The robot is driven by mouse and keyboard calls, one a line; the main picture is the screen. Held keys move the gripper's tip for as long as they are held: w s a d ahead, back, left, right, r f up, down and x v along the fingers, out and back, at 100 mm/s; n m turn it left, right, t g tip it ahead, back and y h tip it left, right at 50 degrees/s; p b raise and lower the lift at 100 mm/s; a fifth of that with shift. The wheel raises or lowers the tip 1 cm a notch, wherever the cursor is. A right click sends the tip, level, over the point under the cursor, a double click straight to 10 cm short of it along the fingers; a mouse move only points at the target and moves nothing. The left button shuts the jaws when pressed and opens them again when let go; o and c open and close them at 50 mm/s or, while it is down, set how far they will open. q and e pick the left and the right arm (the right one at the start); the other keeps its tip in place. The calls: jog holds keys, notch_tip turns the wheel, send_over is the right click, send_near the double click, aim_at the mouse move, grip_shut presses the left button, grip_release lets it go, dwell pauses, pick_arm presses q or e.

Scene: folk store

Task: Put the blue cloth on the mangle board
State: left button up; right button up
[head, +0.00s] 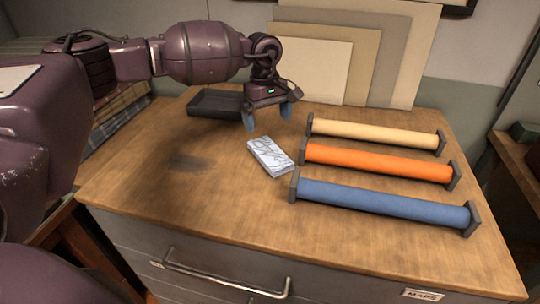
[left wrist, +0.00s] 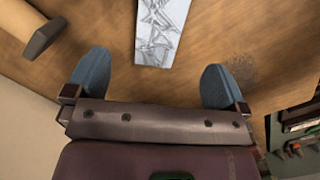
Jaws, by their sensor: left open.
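A blue roll (head: 385,200) with dark end caps lies at the front right of the wooden table. It is the only plainly blue thing I see, and I cannot tell whether it is the blue cloth. No board that I can clearly name as the mangle board shows. A flat whitish-grey block with a sketchy line pattern (head: 270,157) lies left of the rolls; it also shows in the left wrist view (left wrist: 161,30). My left gripper (head: 268,116) is open and empty above the table, just behind this block. My right gripper is not in view.
An orange roll (head: 380,162) and a cream roll (head: 375,134) lie behind the blue one. A shallow dark tray (head: 215,103) sits at the back left. Flat panels (head: 388,60) lean on the wall. The table's front left is clear, with a dark smudge.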

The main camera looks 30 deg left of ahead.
aim_at(270, 152)
pick_arm(q)
jog(key=f, duration=0.6)
jog(key=d+f, duration=0.1)
jog(key=f, duration=0.3)
jog(key=shift+s, duration=0.35)
jog(key=c, duration=1.1)
